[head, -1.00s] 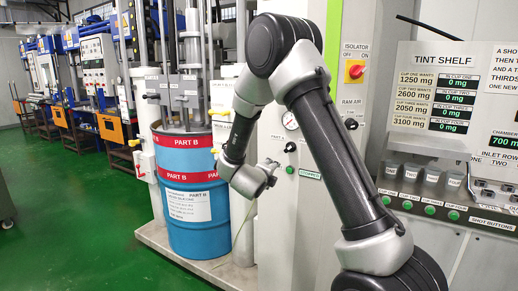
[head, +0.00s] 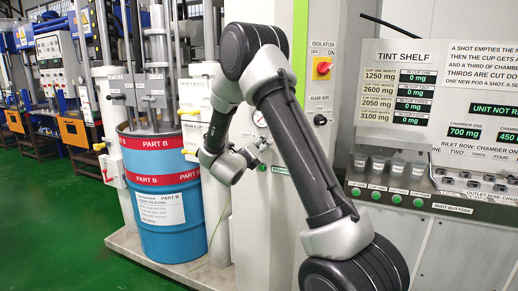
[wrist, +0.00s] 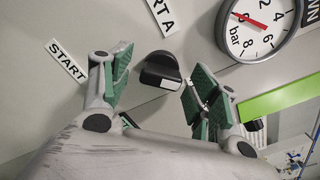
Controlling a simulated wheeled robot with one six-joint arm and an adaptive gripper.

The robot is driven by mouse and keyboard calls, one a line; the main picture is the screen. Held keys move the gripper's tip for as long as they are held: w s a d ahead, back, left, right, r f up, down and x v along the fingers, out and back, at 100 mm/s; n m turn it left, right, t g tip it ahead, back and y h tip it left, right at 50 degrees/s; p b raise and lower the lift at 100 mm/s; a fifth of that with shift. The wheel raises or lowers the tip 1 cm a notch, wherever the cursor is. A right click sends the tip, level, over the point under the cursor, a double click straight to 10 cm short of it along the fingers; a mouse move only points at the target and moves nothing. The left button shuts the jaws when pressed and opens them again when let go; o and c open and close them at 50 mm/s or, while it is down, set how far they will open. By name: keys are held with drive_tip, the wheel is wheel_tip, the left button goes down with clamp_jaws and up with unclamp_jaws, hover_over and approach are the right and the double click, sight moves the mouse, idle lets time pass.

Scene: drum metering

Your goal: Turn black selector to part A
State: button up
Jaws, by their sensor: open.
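The black selector (wrist: 160,71) is a dark knob with a pale front edge on the light panel in the wrist view. A label ending in "RT A" (wrist: 162,14) is above it, and a "START" label (wrist: 67,62) is to its left. My gripper (wrist: 159,72) is open, with its green-padded fingers on either side of the selector. A gap shows on both sides; I cannot tell the depth left. In the head view, my gripper (head: 258,152) is at the front of the white cabinet and hides most of the selector.
A pressure gauge (wrist: 257,24) is close to the right finger. The red isolator switch (head: 322,67) and black ram air knob (head: 320,120) are right of my arm. A blue Part B drum (head: 165,195) stands left. The tint shelf (head: 440,110) is at the right.

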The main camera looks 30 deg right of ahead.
drive_tip(key=shift+d, duration=0.1)
drive_tip(key=shift+c, duration=0.2)
drive_tip(key=c, duration=1)
drive_tip(key=shift+n, duration=0.4)
drive_tip(key=n, duration=0.3)
drive_tip(key=shift+n, duration=0.4)
drive_tip(key=n, duration=0.4)
drive_tip(key=shift+n, duration=0.3)
drive_tip(key=n, duration=0.8)
drive_tip(key=shift+n, duration=0.3)
